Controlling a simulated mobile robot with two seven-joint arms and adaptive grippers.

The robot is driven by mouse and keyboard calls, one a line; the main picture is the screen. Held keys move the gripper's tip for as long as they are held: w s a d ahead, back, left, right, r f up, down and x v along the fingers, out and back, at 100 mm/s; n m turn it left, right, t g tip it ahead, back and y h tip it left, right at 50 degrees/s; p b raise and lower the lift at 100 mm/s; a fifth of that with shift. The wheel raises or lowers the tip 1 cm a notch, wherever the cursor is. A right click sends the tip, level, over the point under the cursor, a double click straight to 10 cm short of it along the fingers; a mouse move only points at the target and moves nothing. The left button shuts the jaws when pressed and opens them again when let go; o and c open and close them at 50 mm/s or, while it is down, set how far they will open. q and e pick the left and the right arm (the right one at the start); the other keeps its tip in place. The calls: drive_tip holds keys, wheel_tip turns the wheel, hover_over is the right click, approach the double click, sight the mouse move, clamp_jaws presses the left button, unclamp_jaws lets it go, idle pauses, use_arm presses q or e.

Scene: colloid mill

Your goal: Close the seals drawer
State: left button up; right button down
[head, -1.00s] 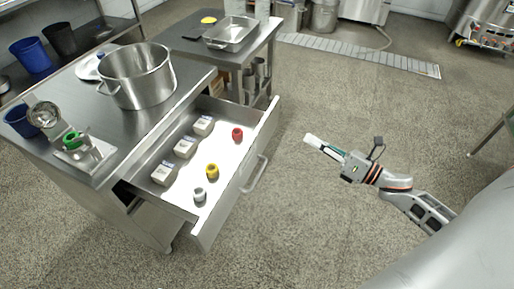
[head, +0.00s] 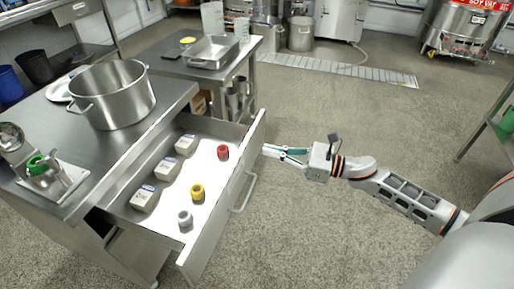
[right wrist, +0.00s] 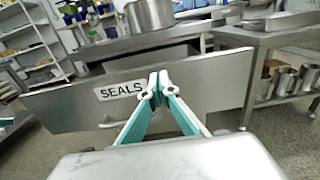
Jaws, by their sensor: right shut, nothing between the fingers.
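The seals drawer (head: 222,205) is pulled far out of the steel table. Inside it lie a red seal (head: 223,152), a yellow seal (head: 197,192), a grey seal (head: 185,218) and several white labelled boxes (head: 167,168). In the right wrist view the drawer front (right wrist: 70,105) faces me with its "SEALS" label (right wrist: 118,90). My right gripper (head: 266,151) is shut and empty, close in front of the drawer front near its far end. Whether it touches the front I cannot tell. The drawer handle (head: 243,192) is nearer the camera than the fingertips. My left gripper is not in view.
A large pot (head: 112,95) and a small device with a green part (head: 45,172) stand on the table top (head: 165,98). A second table (head: 215,70) with a metal pan stands behind. The floor (head: 330,230) right of the drawer is clear.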

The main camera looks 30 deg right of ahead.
sight(247, 145)
drive_tip(key=x, duration=0.4)
drive_tip(key=shift+w+a, duration=0.1)
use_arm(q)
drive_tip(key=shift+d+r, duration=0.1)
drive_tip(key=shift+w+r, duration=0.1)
use_arm(e)
drive_tip(key=shift+a, duration=0.1)
